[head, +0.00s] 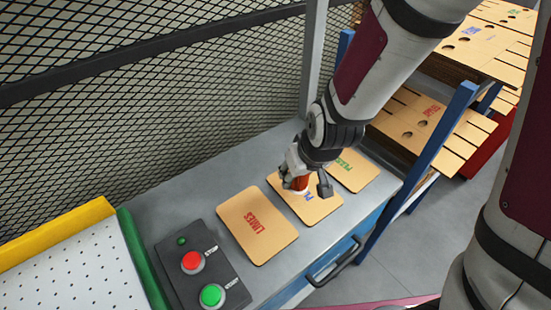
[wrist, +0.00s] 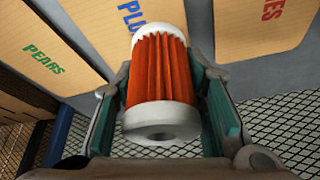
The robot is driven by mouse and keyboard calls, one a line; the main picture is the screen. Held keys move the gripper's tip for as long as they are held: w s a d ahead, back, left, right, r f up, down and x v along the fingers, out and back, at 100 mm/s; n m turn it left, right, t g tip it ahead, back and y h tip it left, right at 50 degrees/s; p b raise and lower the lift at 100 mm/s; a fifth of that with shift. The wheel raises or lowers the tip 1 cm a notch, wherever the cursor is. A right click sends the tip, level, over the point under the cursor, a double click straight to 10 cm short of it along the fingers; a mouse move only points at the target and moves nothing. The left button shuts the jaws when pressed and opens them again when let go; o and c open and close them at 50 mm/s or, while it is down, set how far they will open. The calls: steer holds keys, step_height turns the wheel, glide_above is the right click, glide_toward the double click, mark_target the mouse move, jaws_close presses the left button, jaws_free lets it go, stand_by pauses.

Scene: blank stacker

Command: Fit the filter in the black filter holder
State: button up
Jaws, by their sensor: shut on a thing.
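The filter (wrist: 163,75) is an orange-red pleated cylinder with white end caps. My gripper (head: 303,182) is shut on it, with a finger on each side, as the wrist view shows. I can make out no black filter holder in either view.
A dark button box (head: 190,287) stands left, beside a green and yellow rail.

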glide_above(269, 156)
steer(key=s, duration=0.2)
steer(key=shift+w+d+f, duration=0.25)
steer(key=shift+f, duration=0.4)
steer(key=shift+w, duration=0.1)
steer(key=shift+f, duration=1.75)
steer(key=shift+f, duration=0.15)
steer(key=o, duration=1.3)
steer(key=shift+c, duration=0.2)
